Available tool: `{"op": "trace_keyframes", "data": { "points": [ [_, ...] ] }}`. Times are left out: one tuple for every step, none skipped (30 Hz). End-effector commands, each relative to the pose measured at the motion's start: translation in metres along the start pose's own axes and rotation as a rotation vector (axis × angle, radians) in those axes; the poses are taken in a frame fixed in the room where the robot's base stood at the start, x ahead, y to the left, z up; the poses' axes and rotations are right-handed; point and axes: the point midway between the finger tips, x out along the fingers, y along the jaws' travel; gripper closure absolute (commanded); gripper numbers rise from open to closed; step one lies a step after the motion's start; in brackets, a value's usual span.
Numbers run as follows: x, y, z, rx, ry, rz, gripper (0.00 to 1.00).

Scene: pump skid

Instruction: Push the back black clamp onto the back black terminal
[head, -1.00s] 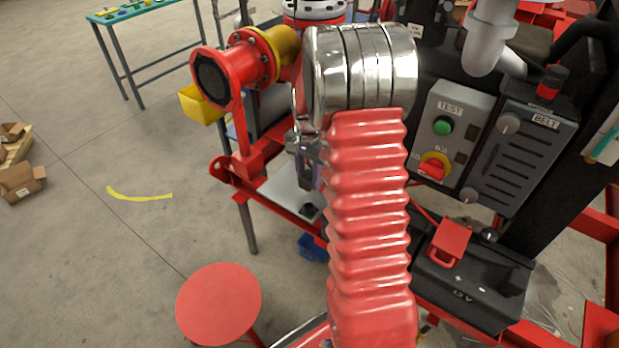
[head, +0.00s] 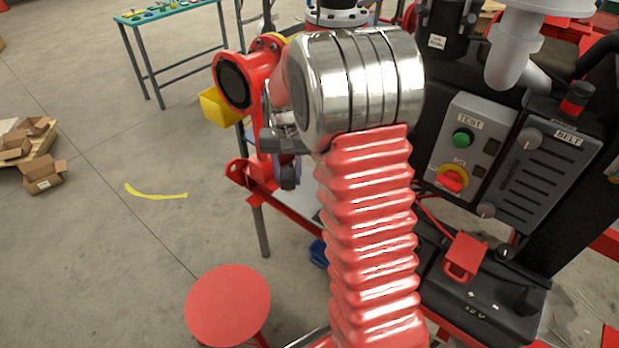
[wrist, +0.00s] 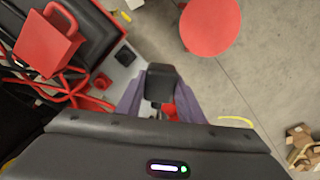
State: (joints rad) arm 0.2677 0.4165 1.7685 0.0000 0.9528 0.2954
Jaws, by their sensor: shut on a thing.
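My gripper (wrist: 158,100) has purple fingers closed on the sides of a black clamp (wrist: 161,80) in the wrist view. In the head view the clamp (head: 289,178) hangs below the wrist, left of my red-sleeved arm, clear of the skid's grey plate. The black 12 V battery (head: 478,298) sits at the lower right, well away from the clamp; it also shows at the top left of the wrist view (wrist: 97,28). A red clamp (head: 465,256) sits on the battery. I cannot clearly make out the back black terminal.
A control panel (head: 465,150) and a belt box (head: 540,165) stand above the battery. Red cables (wrist: 70,88) run beside it. A small black piece (wrist: 125,55) is on the grey plate. A red round stool (head: 228,305) stands at front left. Open floor lies left.

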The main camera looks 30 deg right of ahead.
Motion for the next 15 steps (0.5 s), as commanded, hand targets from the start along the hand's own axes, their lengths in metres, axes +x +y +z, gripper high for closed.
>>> {"op": "trace_keyframes", "data": {
  "points": [
    [-0.002,-0.009,0.003,-0.044,0.001,0.000,0.91],
    [-0.002,-0.013,0.004,-0.067,0.001,0.000,0.91],
    [-0.003,-0.019,0.006,-0.098,0.001,0.000,0.91],
    [-0.003,-0.022,0.008,-0.118,0.001,0.000,0.91],
    [-0.004,-0.026,0.009,-0.138,0.001,0.000,0.91],
    [-0.004,-0.030,0.011,-0.163,0.001,-0.001,0.91],
    [-0.004,-0.034,0.012,-0.183,0.001,-0.001,0.91],
    [-0.004,-0.037,0.013,-0.201,0.002,-0.001,0.91],
    [-0.005,-0.041,0.015,-0.225,0.002,-0.001,0.91],
    [-0.005,-0.044,0.016,-0.243,0.002,-0.001,0.91],
    [-0.005,-0.046,0.018,-0.259,0.002,-0.001,0.91],
    [-0.005,-0.049,0.019,-0.281,0.002,-0.001,0.91],
    [-0.005,-0.051,0.020,-0.296,0.003,-0.001,0.91],
    [-0.005,-0.053,0.021,-0.310,0.003,-0.001,0.91],
    [-0.005,-0.054,0.022,-0.328,0.004,-0.001,0.91]
  ]
}}
